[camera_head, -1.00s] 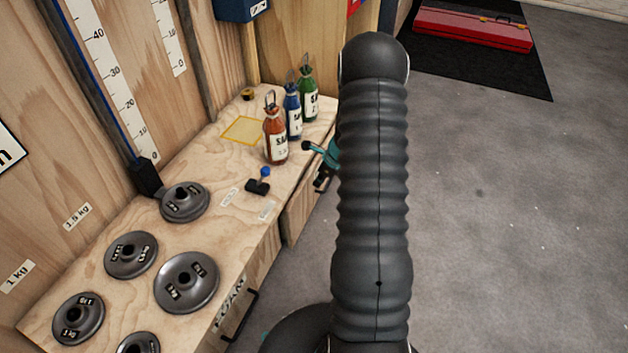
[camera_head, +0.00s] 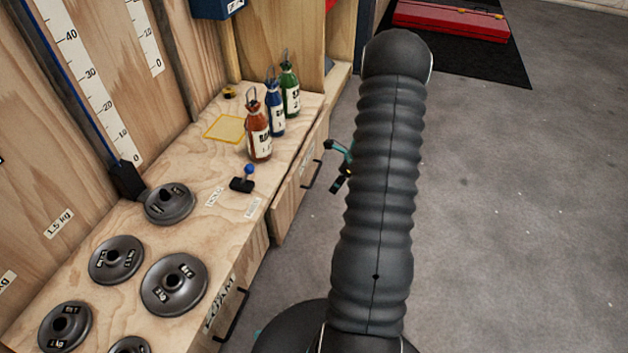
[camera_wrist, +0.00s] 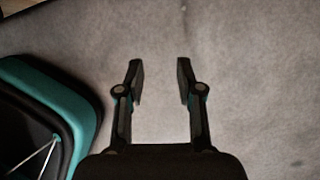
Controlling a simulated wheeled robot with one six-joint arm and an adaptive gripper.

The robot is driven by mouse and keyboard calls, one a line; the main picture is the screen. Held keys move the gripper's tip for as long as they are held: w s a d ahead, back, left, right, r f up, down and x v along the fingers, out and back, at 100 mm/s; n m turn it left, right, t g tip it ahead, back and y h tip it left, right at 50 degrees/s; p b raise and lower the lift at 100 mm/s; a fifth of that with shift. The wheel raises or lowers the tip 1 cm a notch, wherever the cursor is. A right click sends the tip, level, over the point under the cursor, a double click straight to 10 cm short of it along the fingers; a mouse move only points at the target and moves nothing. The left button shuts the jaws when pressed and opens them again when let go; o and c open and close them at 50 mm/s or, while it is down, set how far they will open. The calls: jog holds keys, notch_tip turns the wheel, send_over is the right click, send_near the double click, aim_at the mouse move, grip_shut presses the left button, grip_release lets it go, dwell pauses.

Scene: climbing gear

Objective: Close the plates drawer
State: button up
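A drawer (camera_head: 290,200) under the far part of the wooden bench stands out past the bench front, with a dark bar handle (camera_head: 314,170). I cannot read a plates label on it. A nearer front marked FOAM (camera_head: 220,305) has its own dark handle (camera_head: 236,316). My gripper (camera_head: 341,168) is partly hidden behind my arm in the head view, just right of the far drawer's handle and apparently apart from it. In the wrist view my gripper (camera_wrist: 160,75) is open and empty, over bare grey floor.
Several round weight plates (camera_head: 174,285) lie on the bench top (camera_head: 215,235). Red, blue and green bottles (camera_head: 258,140) stand farther along it. A black mat (camera_head: 490,60) with a red case (camera_head: 450,20) lies at the back. The floor right of the bench is clear.

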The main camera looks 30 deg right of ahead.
aim_at(314, 179)
jog(key=d+f+m+t+y+b, duration=0.1)
jog(key=d+f+m, duration=0.1)
jog(key=f, duration=0.4)
jog(key=d+f+m+t+y+b, duration=0.1)
jog(key=d+f+m, duration=0.1)
jog(key=f+m, duration=0.2)
jog(key=d+f+m+t+y+b, duration=0.1)
jog(key=d+f+m+y, duration=0.1)
jog(key=f, duration=0.6)
jog(key=shift+s+d+f+m+t+b, duration=0.15)
jog(key=shift+d+f+m+t+b, duration=0.15)
jog(key=shift+m, duration=0.3)
jog(key=m+t, duration=0.1)
jog(key=w+d+m, duration=0.1)
jog(key=w+m+t, duration=0.1)
jog(key=shift+d+f+t+y, duration=0.25)
jog(key=shift+d+t+y, duration=0.05)
jog(key=shift+y, duration=0.1)
jog(key=w+d+r+m+t+y, duration=0.2)
jog(key=w+r+m+t, duration=0.15)
jog(key=r, duration=0.35)
jog(key=shift+m+g, duration=0.25)
jog(key=b+x, duration=0.1)
jog(key=x, duration=1.3)
jog(key=shift+w+a+r, duration=0.1)
jog(key=shift+w, duration=0.2)
grip_shut()
